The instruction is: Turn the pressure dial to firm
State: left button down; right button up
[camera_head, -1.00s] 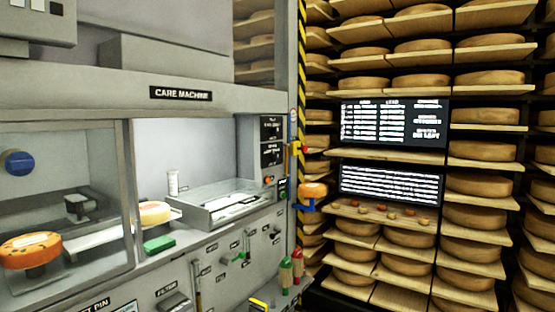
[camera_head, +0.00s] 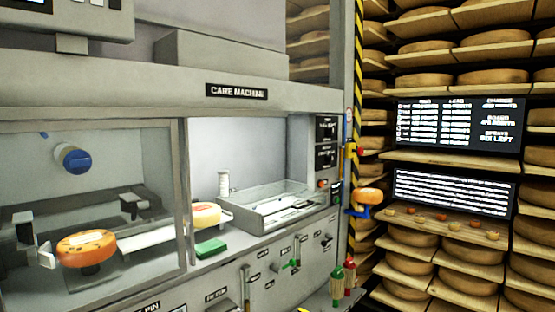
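No dial can be told apart for sure as the pressure dial. The care machine (camera_head: 150,98) fills the left and middle. Its lower front panel carries small controls with labels too small to read: a grey lever (camera_head: 245,275), a green-handled control (camera_head: 291,263) and a dark knob (camera_head: 327,241). A round blue part (camera_head: 75,158) shows behind the glass at left; I cannot tell its role. Neither of my grippers is in view.
An orange cheese wheel (camera_head: 86,248) sits behind the glass, and another cheese (camera_head: 206,215) is near a green block (camera_head: 210,247). A metal tray (camera_head: 262,220) lies right of it. Red and green handled tools (camera_head: 342,277) stand at the panel's right. Cheese shelves and screens (camera_head: 455,190) fill the right.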

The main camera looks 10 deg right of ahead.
aim_at(328, 158)
jog(key=i+l+u, duration=0.8)
jog(key=i+l, duration=0.6)
